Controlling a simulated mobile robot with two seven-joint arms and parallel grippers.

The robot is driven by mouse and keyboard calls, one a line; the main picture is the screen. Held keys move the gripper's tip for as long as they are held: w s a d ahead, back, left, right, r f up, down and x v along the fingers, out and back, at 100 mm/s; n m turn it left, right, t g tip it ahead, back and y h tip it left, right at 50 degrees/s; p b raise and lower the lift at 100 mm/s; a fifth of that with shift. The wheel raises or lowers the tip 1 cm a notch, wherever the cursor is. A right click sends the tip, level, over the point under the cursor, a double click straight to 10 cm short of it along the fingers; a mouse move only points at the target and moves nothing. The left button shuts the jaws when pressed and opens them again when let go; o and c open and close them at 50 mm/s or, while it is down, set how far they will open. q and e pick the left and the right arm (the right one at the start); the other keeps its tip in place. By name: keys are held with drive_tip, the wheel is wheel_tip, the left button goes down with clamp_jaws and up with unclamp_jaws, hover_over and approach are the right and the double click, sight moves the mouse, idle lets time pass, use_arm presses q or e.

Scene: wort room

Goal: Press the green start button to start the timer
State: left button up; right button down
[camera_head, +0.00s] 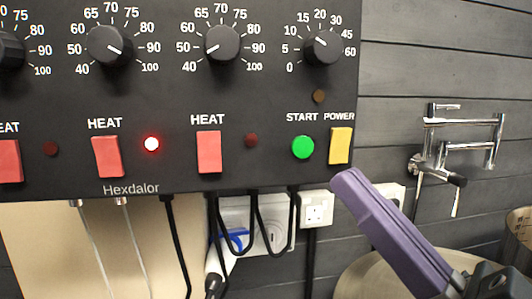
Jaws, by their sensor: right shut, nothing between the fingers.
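The round green start button (303,147) is on the black control panel (250,100), under the white word START at the panel's lower right. The timer knob (321,48), marked 0 to 60, sits above it. A small indicator lamp (319,96) between them looks dark. My right gripper (350,185) comes in from the lower right, with its purple fingers shut and empty. Its tip shows just below the panel's lower right corner, below and to the right of the button. My left gripper is not in view.
A yellow power switch (340,145) sits just right of the button. A red heat switch (209,152) is to its left. Another lamp (151,144) glows red. Cables and sockets (317,209) are below the panel. A chrome tap (460,140) is on the right wall.

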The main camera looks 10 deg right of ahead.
sight(303, 147)
drive_tip(key=shift+w, duration=0.1)
drive_tip(key=shift+w+a+b, duration=0.15)
drive_tip(key=shift+w+b, duration=2.15)
drive_tip(key=shift+w, duration=2)
drive_tip(key=shift+w, duration=0.1)
